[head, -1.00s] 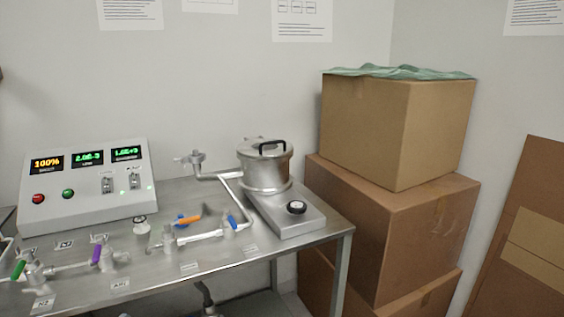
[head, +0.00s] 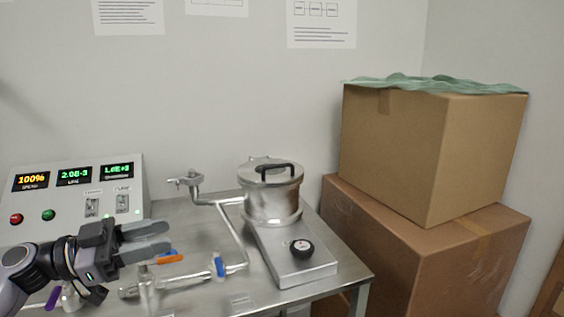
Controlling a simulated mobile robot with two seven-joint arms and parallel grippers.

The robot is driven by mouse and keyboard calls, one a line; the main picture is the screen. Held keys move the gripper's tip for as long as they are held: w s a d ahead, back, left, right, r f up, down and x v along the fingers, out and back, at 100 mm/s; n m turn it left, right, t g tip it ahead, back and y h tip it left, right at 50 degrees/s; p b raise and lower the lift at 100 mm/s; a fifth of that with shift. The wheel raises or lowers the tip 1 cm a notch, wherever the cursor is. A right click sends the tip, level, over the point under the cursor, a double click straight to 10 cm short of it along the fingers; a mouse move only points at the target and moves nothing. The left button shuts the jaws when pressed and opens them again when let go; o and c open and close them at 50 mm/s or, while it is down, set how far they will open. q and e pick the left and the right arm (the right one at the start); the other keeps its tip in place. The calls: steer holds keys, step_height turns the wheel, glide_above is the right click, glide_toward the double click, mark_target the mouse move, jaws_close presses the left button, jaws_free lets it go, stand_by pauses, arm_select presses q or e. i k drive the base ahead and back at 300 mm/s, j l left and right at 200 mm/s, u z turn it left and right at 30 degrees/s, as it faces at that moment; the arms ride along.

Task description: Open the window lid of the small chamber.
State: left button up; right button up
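The small chamber (head: 272,205) is a silver metal cylinder on a flat metal base with a black knob (head: 302,248). Its round window lid (head: 258,173) sits on top, closed as far as I can see, with a black arched handle (head: 277,168). My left gripper (head: 163,238) is at the lower left, over the front of the table, to the left of the chamber and apart from it. Its two grey fingers point right with a gap between them, and nothing shows between them. My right gripper is not in view.
Pipes with a blue-handled valve (head: 219,265) and an orange handle (head: 169,258) run on the metal table (head: 346,268) left of the chamber. A control panel (head: 78,190) stands at the left. Stacked cardboard boxes (head: 420,150) stand close on the right. Space above the chamber is clear.

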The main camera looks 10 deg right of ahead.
mark_target(247, 174)
steer(key=i+l, duration=0.8)
